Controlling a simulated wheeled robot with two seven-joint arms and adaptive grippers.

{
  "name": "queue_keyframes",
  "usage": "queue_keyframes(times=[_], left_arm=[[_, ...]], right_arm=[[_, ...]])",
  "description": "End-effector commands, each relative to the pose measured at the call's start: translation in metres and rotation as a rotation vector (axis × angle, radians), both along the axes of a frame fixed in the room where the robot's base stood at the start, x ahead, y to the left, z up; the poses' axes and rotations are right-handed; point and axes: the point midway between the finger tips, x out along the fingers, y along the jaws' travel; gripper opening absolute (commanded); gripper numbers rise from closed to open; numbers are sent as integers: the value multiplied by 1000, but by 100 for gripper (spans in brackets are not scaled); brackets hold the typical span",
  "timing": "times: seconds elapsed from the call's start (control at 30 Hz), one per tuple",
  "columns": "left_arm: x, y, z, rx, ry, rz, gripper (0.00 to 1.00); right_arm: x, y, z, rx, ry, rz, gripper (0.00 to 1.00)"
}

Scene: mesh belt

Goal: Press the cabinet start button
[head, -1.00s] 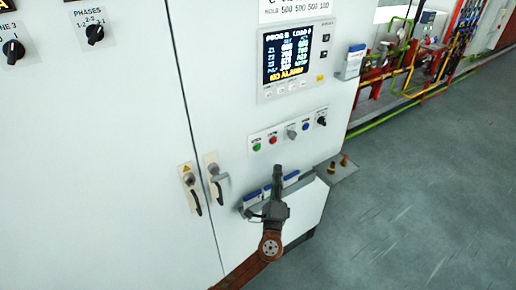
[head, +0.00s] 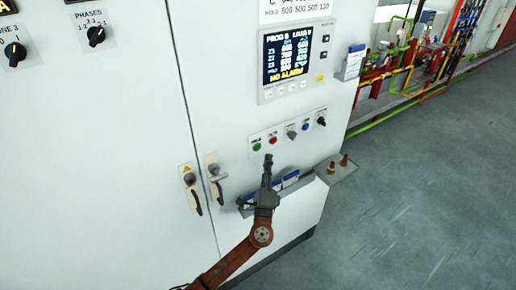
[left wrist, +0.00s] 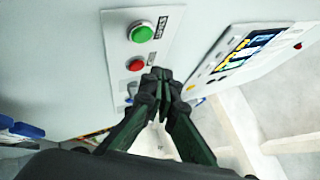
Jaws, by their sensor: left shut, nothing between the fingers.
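A green button (head: 257,147) sits at the left end of a white button strip on the cabinet front (head: 215,100). It shows large in the left wrist view (left wrist: 141,33), above a red button (left wrist: 136,65). The red button (head: 273,140) is just right of the green one in the head view. My left gripper (head: 267,158) is shut and empty, pointing up just below the green and red buttons. In the left wrist view its closed fingertips (left wrist: 158,75) appear near the red button. I cannot tell whether they touch the panel. My right gripper is not in view.
A selector knob (head: 291,135), a blue button (head: 305,127) and a black knob (head: 321,121) continue the strip. A display (head: 294,55) is above. A shelf with blue-edged items (head: 290,179) and a small ledge (head: 340,170) project below. Two handles (head: 215,180) are at left.

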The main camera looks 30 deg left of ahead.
Motion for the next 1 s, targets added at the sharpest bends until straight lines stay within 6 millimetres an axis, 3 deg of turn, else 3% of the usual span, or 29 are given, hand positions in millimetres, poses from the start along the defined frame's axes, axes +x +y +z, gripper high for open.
queue_keyframes(times=[0.37, 1.0], left_arm=[[13, 29, 0, 1, -1, -1, 0], [13, 31, 0, 0, -1, -2, 0]], right_arm=[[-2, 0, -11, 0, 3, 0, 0], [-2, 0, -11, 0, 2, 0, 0]])
